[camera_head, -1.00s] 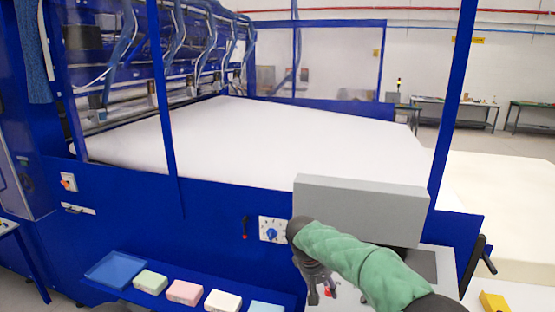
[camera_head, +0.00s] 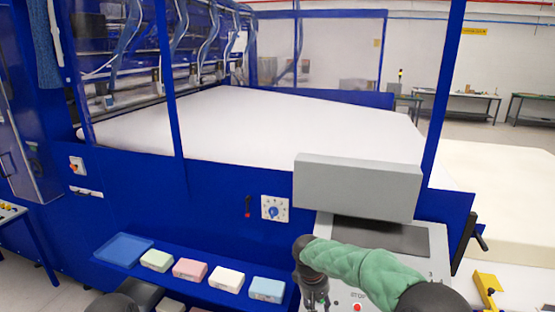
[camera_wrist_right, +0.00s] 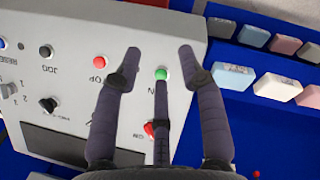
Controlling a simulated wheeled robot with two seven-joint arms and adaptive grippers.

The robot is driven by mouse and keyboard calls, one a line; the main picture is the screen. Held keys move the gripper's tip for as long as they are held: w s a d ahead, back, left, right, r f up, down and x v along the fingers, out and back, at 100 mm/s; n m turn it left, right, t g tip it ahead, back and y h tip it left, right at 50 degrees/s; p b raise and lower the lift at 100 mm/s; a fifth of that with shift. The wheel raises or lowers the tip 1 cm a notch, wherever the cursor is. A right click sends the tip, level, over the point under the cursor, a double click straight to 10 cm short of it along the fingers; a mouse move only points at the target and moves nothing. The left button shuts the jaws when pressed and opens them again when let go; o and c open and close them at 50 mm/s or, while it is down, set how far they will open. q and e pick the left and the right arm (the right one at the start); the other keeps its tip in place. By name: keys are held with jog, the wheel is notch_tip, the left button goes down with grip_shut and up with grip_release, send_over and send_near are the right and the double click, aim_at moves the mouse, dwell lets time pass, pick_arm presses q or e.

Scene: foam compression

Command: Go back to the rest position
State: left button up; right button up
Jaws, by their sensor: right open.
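My right gripper (camera_head: 316,303) hangs at the bottom of the head view, at the left edge of the grey control panel (camera_head: 436,262). In the right wrist view the gripper (camera_wrist_right: 160,52) is open and its spread fingers are empty. They are over the panel; a green button (camera_wrist_right: 161,73) shows between them and a red button (camera_wrist_right: 100,62) beside them. Whether they touch the panel I cannot tell. The left gripper is not identifiable; only a dark rounded shape, perhaps part of my left arm, shows at the bottom left of the head view.
A blue shelf (camera_head: 205,289) holds a blue tray (camera_head: 123,250) and several foam samples, including a pink block (camera_head: 190,270). A grey box (camera_head: 357,188) stands behind the panel. A yellow object (camera_head: 487,285) is at right. The blue machine frame encloses a large white foam slab (camera_head: 270,130).

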jog(key=s+a+f+m+g+y+b, duration=0.15)
jog(key=s+f+b, duration=0.35)
jog(key=f, duration=0.9)
jog(key=s+a+f+y+b, duration=0.25)
jog(key=s+f, duration=0.35)
jog(key=f, duration=0.8)
jog(key=s+d+f+m+t+y+b, duration=0.1)
jog(key=s+f+m+b, duration=0.4)
jog(key=s+f, duration=1.2)
jog(key=s+d+y+b, duration=0.1)
jog(key=b, duration=0.1)
jog(key=shift+s+b, duration=0.15)
jog(key=shift+b, duration=0.15)
jog(key=shift+m, duration=0.25)
